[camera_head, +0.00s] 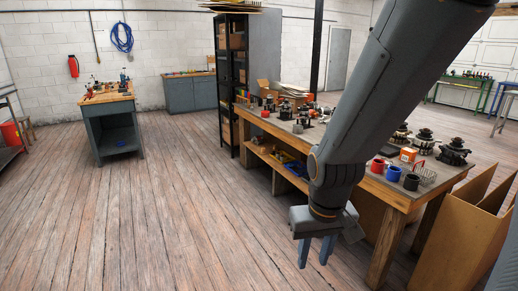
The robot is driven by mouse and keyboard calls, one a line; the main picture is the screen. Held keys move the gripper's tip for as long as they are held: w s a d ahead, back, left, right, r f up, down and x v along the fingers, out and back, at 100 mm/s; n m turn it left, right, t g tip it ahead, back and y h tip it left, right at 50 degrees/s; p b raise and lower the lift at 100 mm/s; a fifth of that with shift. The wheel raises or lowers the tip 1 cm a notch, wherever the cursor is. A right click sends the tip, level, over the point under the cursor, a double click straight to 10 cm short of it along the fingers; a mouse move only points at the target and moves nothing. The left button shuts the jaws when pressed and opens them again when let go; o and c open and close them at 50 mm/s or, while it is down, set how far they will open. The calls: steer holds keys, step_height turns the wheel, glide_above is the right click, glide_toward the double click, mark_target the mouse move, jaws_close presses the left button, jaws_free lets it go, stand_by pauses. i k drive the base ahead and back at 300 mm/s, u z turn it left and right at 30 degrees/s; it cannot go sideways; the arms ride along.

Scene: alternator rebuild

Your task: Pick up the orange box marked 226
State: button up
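A small orange box (408,154) sits on the long wooden workbench (385,190), towards its right end, behind the mugs. Any number on it is too small to read. My gripper (315,255) points down in front of the bench, over the wooden floor. Its two fingers are apart with nothing visible between them. The gripper is left of the orange box and lower in the picture, well apart from it. My arm covers the middle of the bench.
Close to the box stand a red mug (378,165), a blue mug (393,173), a dark mug (411,182), a wire basket (427,175) and dark alternator parts (453,152). Open cardboard boxes (465,225) stand at the bench's right end. The floor at left is clear.

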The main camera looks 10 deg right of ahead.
mark_target(407, 154)
steer(key=z, duration=0.05)
steer(key=i, duration=1.75)
steer(key=z, duration=0.95)
steer(key=i, duration=1.3)
steer(key=z, duration=1.2)
steer(key=i, duration=0.45)
steer(key=z, duration=0.15)
